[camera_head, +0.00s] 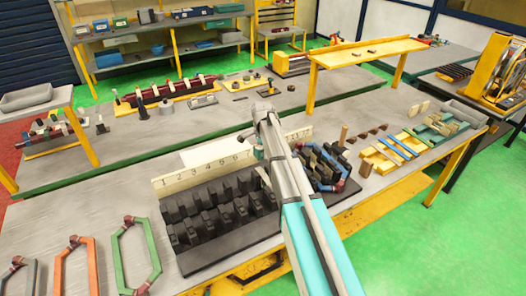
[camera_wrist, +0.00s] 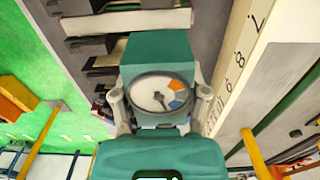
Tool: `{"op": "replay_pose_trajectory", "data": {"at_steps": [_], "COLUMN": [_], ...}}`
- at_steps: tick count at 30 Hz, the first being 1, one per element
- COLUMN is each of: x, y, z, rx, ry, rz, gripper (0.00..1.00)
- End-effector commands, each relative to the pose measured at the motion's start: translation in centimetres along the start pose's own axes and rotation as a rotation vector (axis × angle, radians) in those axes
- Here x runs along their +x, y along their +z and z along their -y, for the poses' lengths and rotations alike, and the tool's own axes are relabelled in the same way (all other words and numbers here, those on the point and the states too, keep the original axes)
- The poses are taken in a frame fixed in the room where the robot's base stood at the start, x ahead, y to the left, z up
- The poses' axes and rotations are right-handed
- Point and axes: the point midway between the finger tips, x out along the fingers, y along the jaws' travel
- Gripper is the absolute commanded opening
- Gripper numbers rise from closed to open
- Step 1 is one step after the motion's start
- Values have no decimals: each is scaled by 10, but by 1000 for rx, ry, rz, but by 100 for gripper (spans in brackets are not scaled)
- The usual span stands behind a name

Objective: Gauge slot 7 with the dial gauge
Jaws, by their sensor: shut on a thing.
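My gripper (camera_wrist: 160,103) is shut on the teal dial gauge (camera_wrist: 158,55), with one finger on each side of its body. The gauge's round face (camera_wrist: 161,93) is white with blue and orange sectors and a dark needle. The dark stator block (camera_wrist: 95,60) lies beyond the gauge in the wrist view; the gauge hides its own tip and any contact. In the head view the stator (camera_head: 215,205) has rows of black teeth. A cream number strip (camera_head: 200,170) stands along its back edge; it also shows in the wrist view (camera_wrist: 240,75). My arm covers the middle of the stator and some numbers.
Blue and red coils (camera_head: 325,170) sit at the stator's right end. Loose hexagonal coils (camera_head: 135,250) lie at the left front. Wooden pieces and strips (camera_head: 395,150) lie at the right. A yellow raised shelf (camera_head: 365,52) stands behind.

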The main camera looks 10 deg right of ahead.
Motion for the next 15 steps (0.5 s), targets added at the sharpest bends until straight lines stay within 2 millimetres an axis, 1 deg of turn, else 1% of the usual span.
{"op": "replay_pose_trajectory", "data": {"at_steps": [15], "x": [23], "y": [1], "z": [0], "rx": [-1], "ry": [0], "rz": [0], "gripper": [12]}}
